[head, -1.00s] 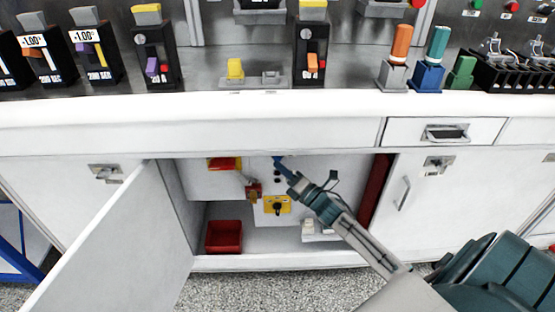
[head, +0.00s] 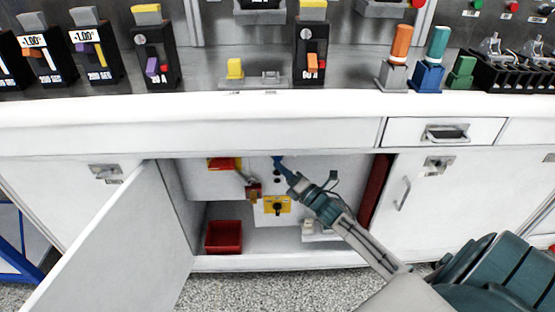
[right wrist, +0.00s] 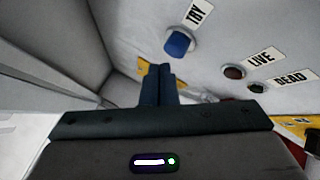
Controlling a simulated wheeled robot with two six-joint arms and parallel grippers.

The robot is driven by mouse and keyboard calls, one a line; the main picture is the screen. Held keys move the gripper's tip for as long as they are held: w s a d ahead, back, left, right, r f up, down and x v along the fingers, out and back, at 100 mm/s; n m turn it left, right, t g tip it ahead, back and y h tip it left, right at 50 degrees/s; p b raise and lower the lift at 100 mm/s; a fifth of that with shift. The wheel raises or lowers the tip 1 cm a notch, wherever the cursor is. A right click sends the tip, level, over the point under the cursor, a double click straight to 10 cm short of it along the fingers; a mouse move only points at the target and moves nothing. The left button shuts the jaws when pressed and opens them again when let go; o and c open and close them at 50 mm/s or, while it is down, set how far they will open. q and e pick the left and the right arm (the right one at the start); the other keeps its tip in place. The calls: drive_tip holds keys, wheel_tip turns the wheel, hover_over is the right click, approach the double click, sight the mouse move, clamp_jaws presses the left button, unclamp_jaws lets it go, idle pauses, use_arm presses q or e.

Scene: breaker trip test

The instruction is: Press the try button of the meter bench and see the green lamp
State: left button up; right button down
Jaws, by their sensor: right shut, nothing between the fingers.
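The try button is a blue round knob (right wrist: 179,43) beside a TRY label (right wrist: 197,14) on a pale panel in the right wrist view. My right gripper (right wrist: 158,70) is shut and empty, its fingertips just short of the button in that picture; I cannot tell whether they touch. The LIVE lamp (right wrist: 234,72) looks dark reddish-brown and the DEAD lamp (right wrist: 256,87) looks dark; no green glow shows on either. In the head view my right gripper (head: 281,163) reaches into the open cabinet, near the top of the panel, and hides the button partly or wholly.
The cabinet door (head: 120,235) stands open at left. Inside are a red handle on a yellow plate (head: 224,164), a padlock (head: 253,190), a yellow-plated rotary switch (head: 277,205) and a red bin (head: 223,237). The white counter edge (head: 200,120) runs above the opening.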

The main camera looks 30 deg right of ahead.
drive_tip(key=shift+w+d, duration=0.1)
drive_tip(key=shift+w, duration=0.05)
idle(0.4)
drive_tip(key=shift+w+d, duration=0.15)
drive_tip(key=shift+w, duration=0.1)
drive_tip(key=shift+w+d, duration=0.25)
drive_tip(key=shift+w, duration=0.15)
idle(0.8)
drive_tip(key=shift+s, duration=0.1)
drive_tip(key=shift+s+a, duration=0.5)
drive_tip(key=shift+s, duration=0.2)
